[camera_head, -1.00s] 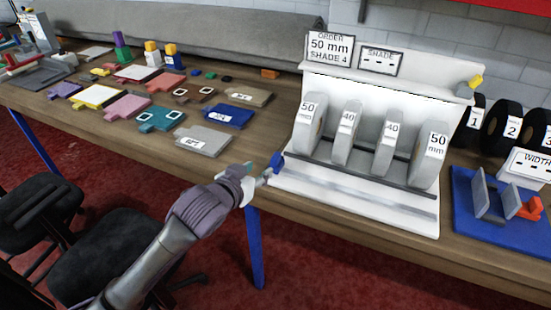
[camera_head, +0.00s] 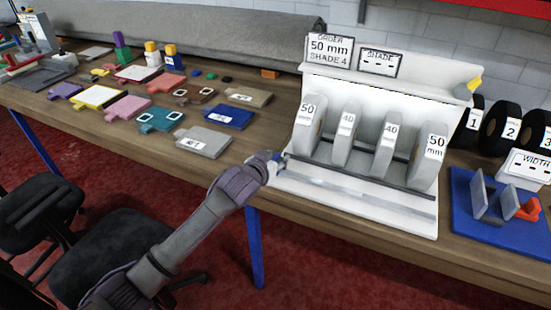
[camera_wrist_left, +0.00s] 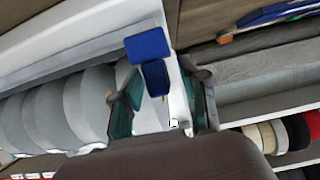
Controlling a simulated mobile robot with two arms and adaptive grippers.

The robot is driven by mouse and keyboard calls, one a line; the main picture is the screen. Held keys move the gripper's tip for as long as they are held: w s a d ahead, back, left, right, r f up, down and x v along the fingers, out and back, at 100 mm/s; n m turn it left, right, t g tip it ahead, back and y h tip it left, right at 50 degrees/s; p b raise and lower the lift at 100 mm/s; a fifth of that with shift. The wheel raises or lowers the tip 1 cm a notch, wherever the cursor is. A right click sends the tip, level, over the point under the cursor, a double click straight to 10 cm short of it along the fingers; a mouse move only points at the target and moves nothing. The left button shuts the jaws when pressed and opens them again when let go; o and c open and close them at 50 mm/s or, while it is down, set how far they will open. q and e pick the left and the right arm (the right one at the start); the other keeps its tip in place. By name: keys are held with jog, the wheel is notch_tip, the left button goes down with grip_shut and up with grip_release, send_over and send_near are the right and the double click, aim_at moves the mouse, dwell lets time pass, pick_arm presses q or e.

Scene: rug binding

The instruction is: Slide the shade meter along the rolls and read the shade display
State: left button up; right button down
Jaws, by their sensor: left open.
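The blue shade meter (camera_wrist_left: 148,46) shows in the left wrist view between my open left fingers (camera_wrist_left: 160,95), with its lower blue part reaching down between them. In the head view my left gripper (camera_head: 270,163) is at the left end of the white stand's rail (camera_head: 350,190), and it largely hides the meter. Whether the fingers touch the meter I cannot tell. Several grey rolls (camera_head: 383,150) stand in the rack, labelled 50 or 40. The shade display (camera_head: 380,61) shows only dashes. My right gripper is not in view.
The order sign (camera_head: 329,47) reads 50 mm, shade 4. A blue fixture (camera_head: 495,228) with the width display (camera_head: 528,164) and black numbered rolls (camera_head: 505,125) stand at right. Colored swatches (camera_head: 205,141) lie at left. The stand's front strip is clear.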

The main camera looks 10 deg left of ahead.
pick_arm(q)
grip_shut()
jog(key=d, duration=0.2)
jog(key=s+d+p, duration=0.1)
jog(key=d, duration=0.1)
jog(key=shift+s+d+p, duration=0.1)
jog(key=shift+d+p, duration=0.1)
jog(key=shift+p, duration=0.1)
jog(key=shift+s+d, duration=0.1)
jog(key=shift+d, duration=0.2)
jog(key=shift+a, duration=0.15)
grip_release()
